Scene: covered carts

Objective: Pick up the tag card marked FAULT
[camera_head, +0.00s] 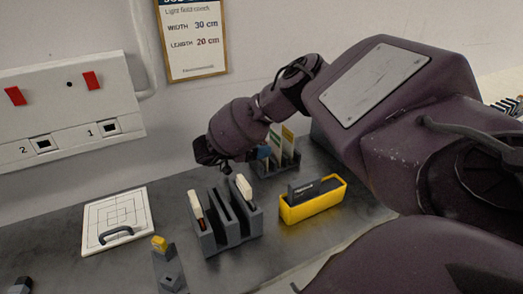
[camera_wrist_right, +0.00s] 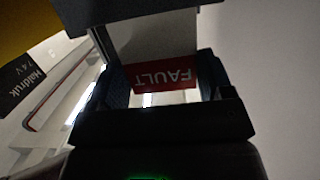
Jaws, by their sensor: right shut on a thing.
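The red tag card marked FAULT (camera_wrist_right: 165,76) shows upside down in the right wrist view, between the two blue finger pads of my right gripper (camera_wrist_right: 162,84). The gripper is shut on it. In the head view my right gripper (camera_head: 262,153) is mostly hidden behind my purple wrist, with a bit of blue showing beside the dark card rack (camera_head: 284,168). Upright cards (camera_head: 287,138) with green and yellow edges stand in that rack. The FAULT card cannot be made out in the head view. My left gripper is not in view.
A grey slotted holder (camera_head: 232,232) with pale-topped pieces stands in front of the rack. A yellow tray (camera_head: 312,207) with a dark item is to its right. A white board with a handle (camera_head: 115,218) lies left. A switch panel (camera_head: 70,105) is on the wall.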

